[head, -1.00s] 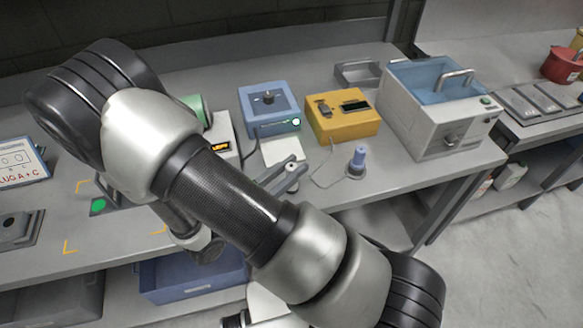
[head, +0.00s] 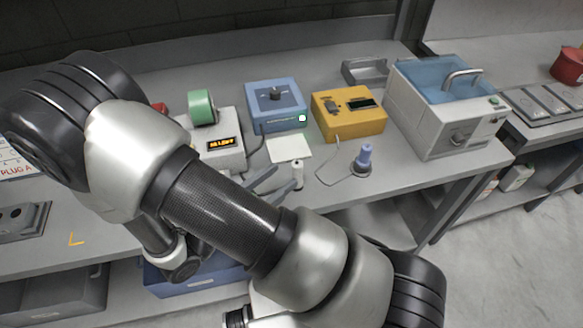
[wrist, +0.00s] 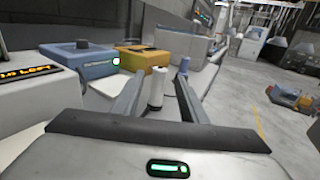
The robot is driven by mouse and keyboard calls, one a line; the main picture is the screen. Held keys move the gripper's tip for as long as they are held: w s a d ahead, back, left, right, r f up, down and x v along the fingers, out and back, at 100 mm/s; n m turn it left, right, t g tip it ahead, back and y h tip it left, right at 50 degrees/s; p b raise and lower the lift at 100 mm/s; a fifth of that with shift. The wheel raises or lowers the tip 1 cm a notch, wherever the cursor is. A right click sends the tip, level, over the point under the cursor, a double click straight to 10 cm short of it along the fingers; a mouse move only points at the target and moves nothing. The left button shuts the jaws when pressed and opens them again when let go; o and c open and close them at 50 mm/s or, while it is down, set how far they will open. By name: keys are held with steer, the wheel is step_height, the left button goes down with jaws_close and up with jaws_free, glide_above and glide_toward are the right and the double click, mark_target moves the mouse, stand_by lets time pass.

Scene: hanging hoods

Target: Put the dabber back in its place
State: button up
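A small white cylinder with a rounded top (head: 297,174), which I take to be the dabber, stands upright near the front edge of the bench. It also shows in the wrist view (wrist: 157,88), framed between the two fingers. My gripper (head: 284,178) is open, its fingers pointing toward the cylinder from the lower left. In the wrist view my gripper (wrist: 158,82) has a clear gap on both sides of the cylinder. I cannot tell whether the cylinder is between the fingertips or just beyond them.
A white pad (head: 289,148) lies behind the cylinder. A blue box (head: 275,98), a yellow box (head: 349,112) and a white water bath (head: 437,112) line the back. A blue-purple piece (head: 366,155) stands on a small base to the right. A display unit (head: 218,154) is at left.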

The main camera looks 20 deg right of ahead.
steer(key=v, duration=0.5)
steer(key=shift+d+r+m+g, duration=0.15)
steer(key=shift+r+m+g, duration=0.1)
steer(key=shift+m+g, duration=0.05)
steer(key=s+d+r+m+g+y, duration=0.5)
steer(key=d+r+m+g+y, duration=0.4)
steer(key=m, duration=0.4)
step_height(320, 180, up, 12)
steer(key=m+t+y, duration=0.6)
steer(key=m, duration=0.4)
steer(key=shift+s+d+f+y, duration=0.2)
steer(key=shift+s+d+y, duration=0.1)
steer(key=shift+s+d, duration=0.15)
steer(key=shift+o, duration=0.5)
